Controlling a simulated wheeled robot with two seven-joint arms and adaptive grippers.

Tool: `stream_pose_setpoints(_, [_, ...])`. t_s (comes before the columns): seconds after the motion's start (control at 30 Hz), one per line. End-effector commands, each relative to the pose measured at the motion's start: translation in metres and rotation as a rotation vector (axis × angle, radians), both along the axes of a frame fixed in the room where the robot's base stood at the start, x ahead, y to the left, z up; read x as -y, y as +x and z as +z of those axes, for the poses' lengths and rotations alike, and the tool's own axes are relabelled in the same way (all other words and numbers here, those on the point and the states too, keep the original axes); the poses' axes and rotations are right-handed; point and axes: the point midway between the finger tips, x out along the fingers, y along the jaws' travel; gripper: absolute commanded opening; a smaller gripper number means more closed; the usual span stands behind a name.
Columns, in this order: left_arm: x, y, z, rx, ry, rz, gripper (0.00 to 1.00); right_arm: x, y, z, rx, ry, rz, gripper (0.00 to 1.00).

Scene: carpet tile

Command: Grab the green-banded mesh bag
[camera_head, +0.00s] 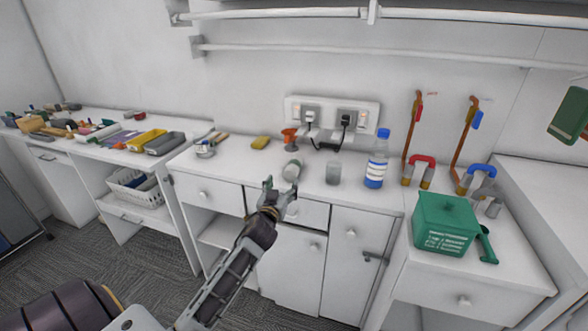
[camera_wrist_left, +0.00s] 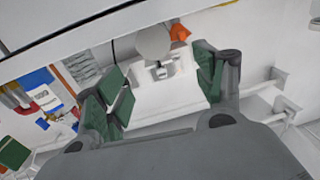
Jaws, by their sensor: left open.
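A small grey-green item with a mesh-like look (camera_head: 334,173) stands on the middle counter, left of the water bottle. It also shows in the left wrist view (camera_wrist_left: 82,67), left of the fingers. It may be the mesh bag; a green band cannot be made out for sure. My left gripper (camera_head: 280,189) is open and empty at the counter's front edge, left of and nearer than this item. Its green-padded fingers (camera_wrist_left: 163,85) stand wide apart in the left wrist view. My right gripper is not in view.
A pale cylinder (camera_head: 292,170) stands just beyond my left gripper. An orange item (camera_head: 289,137), a yellow sponge (camera_head: 260,142) and a blue-capped bottle (camera_head: 376,160) are on the same counter. A green box (camera_head: 443,222) stands at the right. Many items crowd the left counter.

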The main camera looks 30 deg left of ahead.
Motion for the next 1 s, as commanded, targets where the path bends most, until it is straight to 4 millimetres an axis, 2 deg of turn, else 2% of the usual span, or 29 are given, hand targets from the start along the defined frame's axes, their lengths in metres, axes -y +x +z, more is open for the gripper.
stream_pose_setpoints(0.27, [-0.003, 0.009, 0.000, 0.000, 0.000, 0.000, 0.70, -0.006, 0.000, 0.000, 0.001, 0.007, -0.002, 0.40])
stream_pose_setpoints(0.6, [-0.012, 0.037, 0.000, -0.001, 0.001, 0.000, 0.70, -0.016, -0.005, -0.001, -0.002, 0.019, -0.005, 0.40])
stream_pose_setpoints(1.0, [-0.022, 0.068, 0.001, 0.000, 0.001, 0.000, 0.70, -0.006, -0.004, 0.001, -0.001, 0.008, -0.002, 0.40])
